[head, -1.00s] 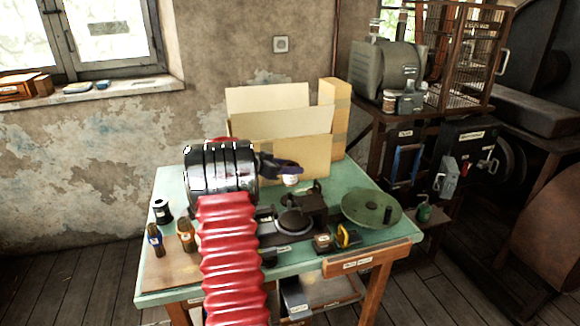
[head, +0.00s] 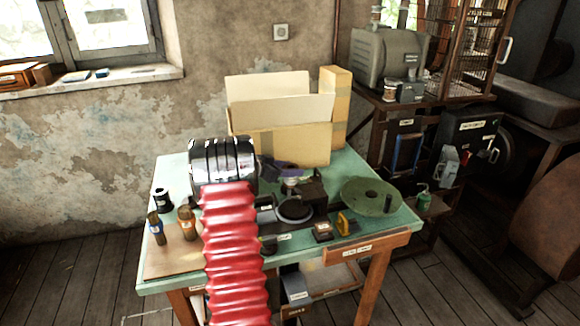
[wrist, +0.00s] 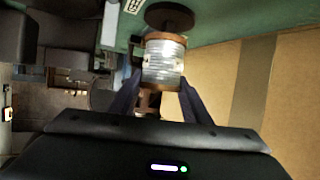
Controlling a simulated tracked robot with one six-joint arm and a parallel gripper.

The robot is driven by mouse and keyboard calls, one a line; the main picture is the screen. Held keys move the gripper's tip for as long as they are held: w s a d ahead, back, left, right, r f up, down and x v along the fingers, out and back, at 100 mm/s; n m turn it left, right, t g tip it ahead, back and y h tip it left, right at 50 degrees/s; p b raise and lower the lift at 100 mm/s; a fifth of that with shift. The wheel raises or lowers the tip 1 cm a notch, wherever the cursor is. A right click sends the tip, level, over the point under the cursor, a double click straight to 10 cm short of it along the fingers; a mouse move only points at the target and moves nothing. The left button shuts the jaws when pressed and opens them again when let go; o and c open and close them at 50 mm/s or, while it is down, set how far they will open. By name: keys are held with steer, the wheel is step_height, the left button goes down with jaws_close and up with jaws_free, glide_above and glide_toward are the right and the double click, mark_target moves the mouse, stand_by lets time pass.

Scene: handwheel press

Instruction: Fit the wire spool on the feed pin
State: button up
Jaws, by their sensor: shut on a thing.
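My gripper (head: 290,174) is shut on the wire spool, its dark purple fingers on either side of it. In the wrist view the spool (wrist: 164,62) has silver wire between two copper-brown flanges and sits between the fingertips (wrist: 160,85). In the head view only a small pale part of the spool (head: 291,181) shows, just behind the black press (head: 305,192). A dark round disc (wrist: 170,16) lies just beyond the spool in the wrist view. I cannot clearly make out the feed pin or tell whether the spool touches it.
The green handwheel (head: 355,194) lies flat at the table's right. An open cardboard box (head: 285,143) stands behind my gripper. Brown bottles (head: 188,224) and a black spool-like item (head: 162,200) stand at the left. A yellow-black item (head: 346,223) sits near the front edge.

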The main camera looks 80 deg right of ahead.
steer(key=shift+f, duration=0.85)
steer(key=o, duration=1.4)
steer(key=shift+c, duration=0.2)
steer(key=shift+f, duration=0.1)
steer(key=shift+a, duration=0.1)
steer(key=v, duration=0.7)
steer(key=shift+w+a, duration=0.1)
steer(key=shift+w, duration=0.05)
step_height(320, 180, up, 8)
